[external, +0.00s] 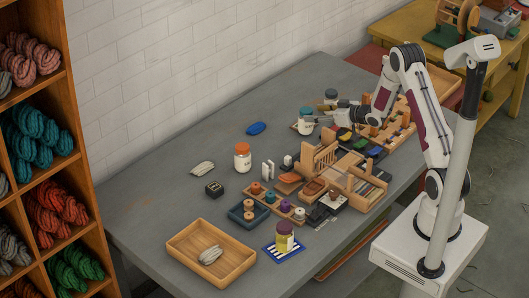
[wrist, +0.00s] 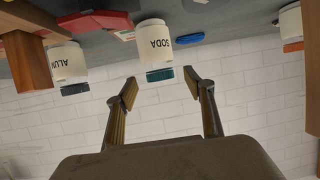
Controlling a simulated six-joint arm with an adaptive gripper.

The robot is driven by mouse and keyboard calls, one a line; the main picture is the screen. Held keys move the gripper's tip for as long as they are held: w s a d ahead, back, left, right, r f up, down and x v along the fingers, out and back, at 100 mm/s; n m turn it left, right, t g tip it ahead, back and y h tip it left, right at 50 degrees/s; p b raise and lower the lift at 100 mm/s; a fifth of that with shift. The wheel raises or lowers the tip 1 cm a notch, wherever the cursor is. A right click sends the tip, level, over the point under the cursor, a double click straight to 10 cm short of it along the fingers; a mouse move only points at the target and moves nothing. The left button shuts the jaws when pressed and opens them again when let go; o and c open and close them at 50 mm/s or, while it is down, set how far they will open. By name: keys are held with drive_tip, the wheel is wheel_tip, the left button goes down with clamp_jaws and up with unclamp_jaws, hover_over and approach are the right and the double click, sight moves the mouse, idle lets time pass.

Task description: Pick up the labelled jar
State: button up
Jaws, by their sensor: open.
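A white jar lettered SODA (wrist: 154,45) with a green-teal lid shows upside down in the wrist view, between and just beyond my open fingertips. My gripper (wrist: 161,92) is empty, and a gap shows between the fingers and the jar. In the external view, my gripper (external: 311,114) reaches left at the far side of the table, close to the teal-lidded jar (external: 306,127).
An orange-lidded jar (external: 242,160) and a blue oval item (external: 256,128) stand left of my gripper. Wooden racks (external: 320,158) and small parts crowd the table's middle. A purple-lidded jar (external: 284,243) and wooden tray (external: 183,259) are nearer. The back-left table is mostly clear.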

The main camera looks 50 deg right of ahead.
sight(311, 112)
drive_tip(key=shift+w, duration=0.1)
drive_tip(key=shift+x, duration=2.5)
drive_tip(key=shift+r, duration=0.1)
drive_tip(key=c, duration=1.5)
drive_tip(key=shift+r, duration=0.1)
drive_tip(key=shift+r, duration=4.95)
